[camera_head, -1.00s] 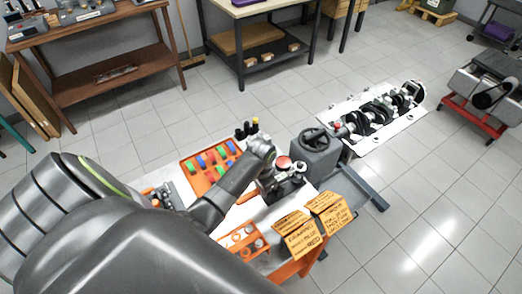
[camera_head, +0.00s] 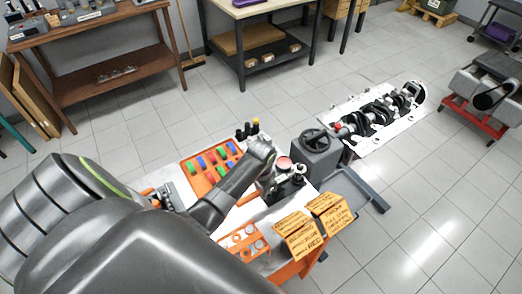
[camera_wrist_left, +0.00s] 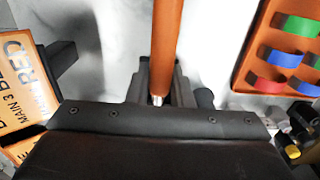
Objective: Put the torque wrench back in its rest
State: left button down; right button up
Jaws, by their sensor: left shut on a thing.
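The torque wrench (camera_wrist_left: 168,35) shows in the left wrist view as an orange handle running down from the top edge, with a short bit of bright steel at its lower end. My left gripper (camera_wrist_left: 160,85) is shut on it, one dark finger on each side. In the head view my left gripper (camera_head: 284,188) is over the white cart top, left of the grey box with a black wheel; the wrench is mostly hidden there by my arm. I cannot make out the wrench's rest for certain. My right gripper is not in view.
An orange tray (camera_head: 213,172) holds red, green and blue pieces. An orange holder (camera_head: 240,240) and several labelled orange boxes (camera_head: 308,232) are at the cart's near side. The grey box (camera_head: 316,158) stands beside the gripper, with a crankshaft (camera_head: 378,113) in an engine block beyond.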

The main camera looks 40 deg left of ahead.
pick_arm(q)
jog(key=shift+f+b, duration=0.45)
jog(key=shift+f, duration=0.8)
dwell(0.5)
jog(key=c, duration=1.5)
grip_release()
jog(key=shift+r, duration=0.15)
jog(key=shift+r+p, duration=0.6)
jog(key=shift+r, duration=0.05)
jog(key=shift+r, duration=0.65)
